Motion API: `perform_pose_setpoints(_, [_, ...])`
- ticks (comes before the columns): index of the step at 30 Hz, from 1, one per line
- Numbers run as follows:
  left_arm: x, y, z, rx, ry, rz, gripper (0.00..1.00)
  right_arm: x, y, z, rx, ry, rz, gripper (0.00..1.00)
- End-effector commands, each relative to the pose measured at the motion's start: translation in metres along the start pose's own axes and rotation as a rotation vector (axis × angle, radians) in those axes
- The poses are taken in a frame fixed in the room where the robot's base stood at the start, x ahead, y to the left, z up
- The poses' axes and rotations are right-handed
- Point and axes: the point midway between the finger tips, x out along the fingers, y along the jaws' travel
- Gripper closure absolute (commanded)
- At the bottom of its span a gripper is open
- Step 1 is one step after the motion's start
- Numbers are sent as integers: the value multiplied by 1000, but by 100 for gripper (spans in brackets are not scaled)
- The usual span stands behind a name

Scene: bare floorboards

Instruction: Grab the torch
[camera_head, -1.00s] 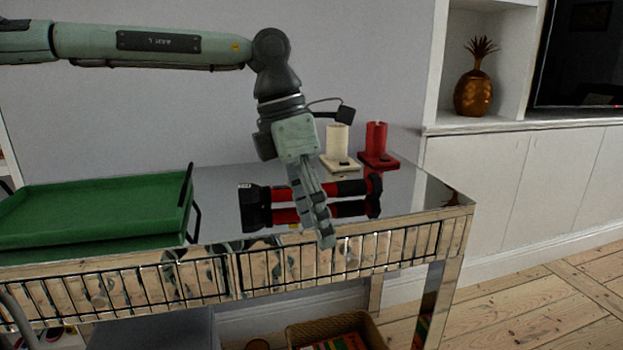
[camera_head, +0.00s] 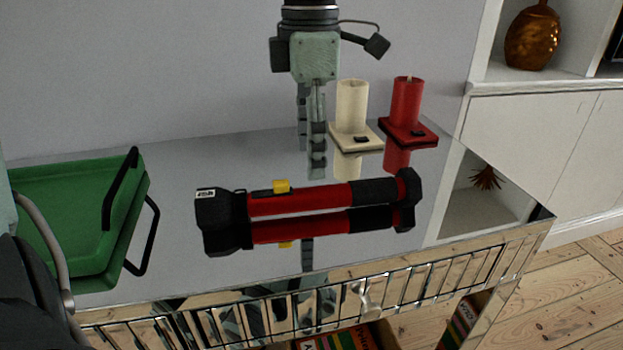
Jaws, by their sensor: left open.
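The torch (camera_head: 315,202) is red and black with a yellow switch. It lies lengthwise across the mirrored table top, its wide black end to the left, and its reflection shows just below it. My left gripper (camera_head: 311,176) points down behind the middle of the torch. Its fingers look apart with nothing between them, and its tips seem just above the table. I cannot tell whether a finger touches the torch. My right gripper is not in view.
A cream candle (camera_head: 352,105) and a red candle (camera_head: 406,101) stand on small bases behind and to the right. A green tray (camera_head: 75,180) with black handles is at the left. The mirrored table (camera_head: 190,285) has slatted drawer fronts.

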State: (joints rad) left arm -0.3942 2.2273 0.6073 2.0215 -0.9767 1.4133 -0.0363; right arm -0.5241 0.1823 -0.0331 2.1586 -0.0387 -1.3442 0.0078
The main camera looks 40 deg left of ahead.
Motion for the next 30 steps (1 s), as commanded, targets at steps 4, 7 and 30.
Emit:
perform_pose_setpoints(4, [10, -1, -1, 2, 6, 0, 42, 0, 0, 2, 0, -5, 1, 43])
perform_pose_setpoints(7, [22, 0, -1, 2, 6, -1, 42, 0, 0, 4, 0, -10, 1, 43])
perform_pose_setpoints(30, [78, 3, -3, 0, 2, 2, 52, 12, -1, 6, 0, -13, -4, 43])
